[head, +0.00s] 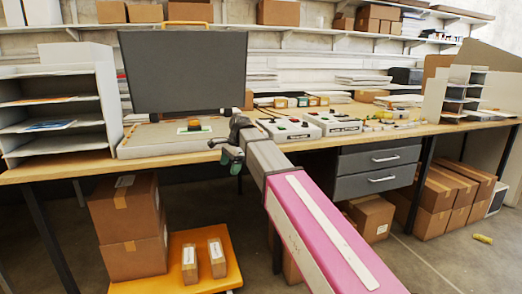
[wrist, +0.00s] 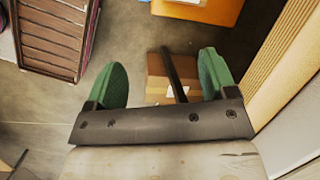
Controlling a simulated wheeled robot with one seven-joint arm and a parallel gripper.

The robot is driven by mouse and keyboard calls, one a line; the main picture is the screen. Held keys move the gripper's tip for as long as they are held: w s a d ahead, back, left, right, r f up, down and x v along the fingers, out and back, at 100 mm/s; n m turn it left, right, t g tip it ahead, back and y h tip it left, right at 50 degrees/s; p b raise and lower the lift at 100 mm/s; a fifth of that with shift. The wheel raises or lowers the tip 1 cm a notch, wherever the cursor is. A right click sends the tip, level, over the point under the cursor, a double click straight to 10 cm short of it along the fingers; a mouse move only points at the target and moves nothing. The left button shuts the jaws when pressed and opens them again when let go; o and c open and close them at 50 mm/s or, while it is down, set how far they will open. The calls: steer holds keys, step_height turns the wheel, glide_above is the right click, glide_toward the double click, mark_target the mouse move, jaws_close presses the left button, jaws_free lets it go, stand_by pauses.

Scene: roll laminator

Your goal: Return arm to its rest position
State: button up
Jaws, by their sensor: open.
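My gripper (head: 232,155) is at the end of my pink and grey arm, at the front edge of the workbench (head: 75,170) in the head view. In the wrist view its two green fingers (wrist: 162,76) are spread wide apart with nothing held between them. The wrist camera looks down past the bench edge (wrist: 282,60) to the floor. The laminator (head: 150,140) sits on the bench left of my gripper, with a large dark panel (head: 184,72) standing upright over it. A small orange and green part (head: 195,125) shows on its base.
White and grey control boxes (head: 330,124) stand on the bench right of my gripper. A paper sorter (head: 55,110) is at the left. Under the bench are drawers (head: 378,170), cardboard boxes (head: 125,215) and an orange cart (head: 180,278). The floor at right is mostly open.

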steer(key=s+d+f+n+h, duration=0.1)
steer(key=s+d+f+n, duration=0.15)
steer(key=d+f, duration=0.6)
steer(key=s+d+f+n, duration=0.2)
steer(key=s+d+f, duration=0.1)
steer(key=d+f, duration=0.5)
steer(key=s+d+f+n+h, duration=0.2)
steer(key=s+d+f+n, duration=0.3)
steer(key=s+d+f, duration=0.7)
step_height(320, 180, down, 3)
steer(key=d, duration=0.2)
steer(key=shift+s+d+r+n, duration=0.15)
steer(key=shift+s+d+n, duration=0.1)
steer(key=shift+d+n, duration=0.15)
